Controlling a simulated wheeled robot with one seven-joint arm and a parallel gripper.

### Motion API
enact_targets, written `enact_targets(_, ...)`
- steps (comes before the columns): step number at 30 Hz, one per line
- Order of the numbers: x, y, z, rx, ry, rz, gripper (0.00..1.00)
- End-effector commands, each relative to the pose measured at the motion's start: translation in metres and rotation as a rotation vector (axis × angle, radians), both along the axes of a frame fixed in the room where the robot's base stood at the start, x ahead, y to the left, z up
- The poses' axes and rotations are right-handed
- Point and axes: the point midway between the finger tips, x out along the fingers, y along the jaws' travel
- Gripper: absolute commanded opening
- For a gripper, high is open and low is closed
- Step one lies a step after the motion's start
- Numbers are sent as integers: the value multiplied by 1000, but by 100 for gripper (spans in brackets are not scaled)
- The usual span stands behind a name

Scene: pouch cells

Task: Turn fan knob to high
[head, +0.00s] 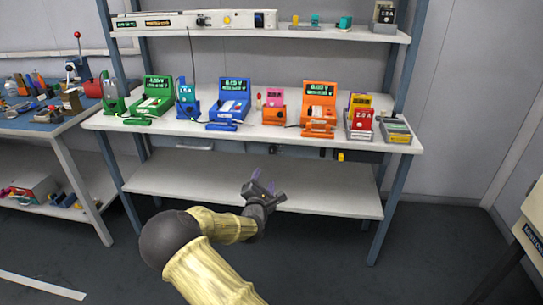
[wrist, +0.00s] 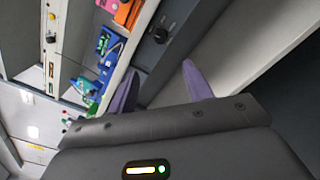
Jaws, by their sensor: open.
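My gripper (head: 264,187) is open and empty in front of the bench, lower than the bench top and above the lower shelf. Its two purple fingers stand apart in the wrist view (wrist: 160,86). A long white unit (head: 240,19) on the upper shelf carries another dark knob (head: 200,20), a yellow button and small displays. No label saying fan is readable, and I cannot tell any knob's setting.
The bench top (head: 255,143) holds green, blue, orange and red devices along it. The lower shelf (head: 240,182) is bare. A second bench (head: 50,128) with tools stands at the left. The floor in front is clear.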

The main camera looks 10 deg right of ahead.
Motion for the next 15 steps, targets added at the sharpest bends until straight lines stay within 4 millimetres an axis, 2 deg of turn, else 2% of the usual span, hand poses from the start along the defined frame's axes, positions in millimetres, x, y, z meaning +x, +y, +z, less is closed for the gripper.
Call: enact_targets(15,75,-26,-1,1,-2,-1,51)
